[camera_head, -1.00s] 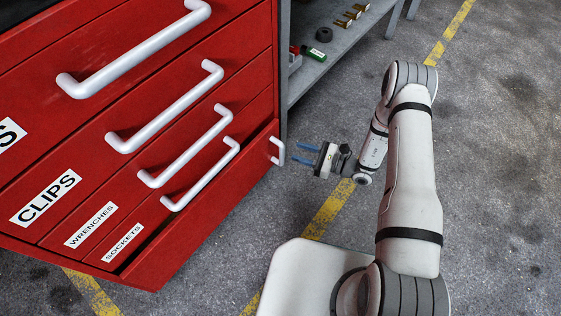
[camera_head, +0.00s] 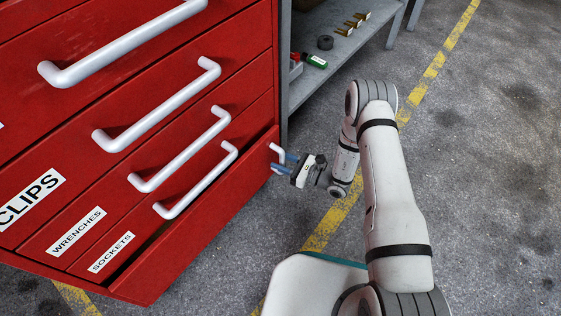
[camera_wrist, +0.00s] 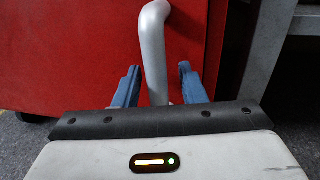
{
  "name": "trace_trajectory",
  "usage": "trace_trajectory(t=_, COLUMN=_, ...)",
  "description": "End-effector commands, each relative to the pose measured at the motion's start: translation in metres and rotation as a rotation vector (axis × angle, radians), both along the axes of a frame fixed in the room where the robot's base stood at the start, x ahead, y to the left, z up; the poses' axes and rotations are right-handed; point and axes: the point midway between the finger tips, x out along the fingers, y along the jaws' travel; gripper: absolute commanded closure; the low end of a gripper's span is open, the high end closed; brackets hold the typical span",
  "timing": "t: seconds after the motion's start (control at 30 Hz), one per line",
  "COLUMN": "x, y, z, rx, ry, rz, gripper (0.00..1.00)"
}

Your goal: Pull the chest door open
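The red tool chest (camera_head: 150,150) fills the left of the head view. Its low door at the bottom (camera_head: 190,245) carries a small pale vertical handle (camera_head: 275,156) near its right edge; the same handle (camera_wrist: 154,50) shows in the wrist view. My gripper (camera_head: 285,162) is at this handle. In the wrist view its two blue fingers (camera_wrist: 156,88) are spread, one on each side of the handle bar, with a gap on both sides. The handle's lower end is hidden behind my gripper body.
Several drawers with long pale handles (camera_head: 185,150) stand above the door, labelled CLIPS, WRENCHES and SOCKETS. A grey shelf unit (camera_head: 345,45) with small items stands just right of the chest. Open concrete floor (camera_head: 480,190) lies to the right.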

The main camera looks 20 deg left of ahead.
Motion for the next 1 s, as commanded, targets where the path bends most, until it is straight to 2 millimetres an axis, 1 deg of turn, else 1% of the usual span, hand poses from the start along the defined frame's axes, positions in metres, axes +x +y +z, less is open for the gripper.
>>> trace_trajectory(t=0.13, x=0.0001, y=-0.0003, z=0.0003, rx=0.000, ry=0.000, rz=0.000, gripper=0.64)
trace_trajectory(t=0.5, x=0.0008, y=-0.0010, z=0.0002, rx=0.000, ry=-0.001, rz=-0.002, gripper=0.94)
trace_trajectory(t=0.6, x=0.0014, y=-0.0012, z=0.0002, rx=0.000, ry=-0.002, rz=-0.004, gripper=1.00)
trace_trajectory(t=0.87, x=0.0030, y=-0.0019, z=0.0004, rx=-0.001, ry=-0.003, rz=-0.007, gripper=1.00)
trace_trajectory(t=0.9, x=0.0026, y=0.0055, z=0.0005, rx=0.000, ry=-0.004, rz=-0.006, gripper=1.00)
trace_trajectory(t=1.0, x=0.0019, y=0.0003, z=0.0009, rx=0.000, ry=-0.004, rz=-0.004, gripper=1.00)
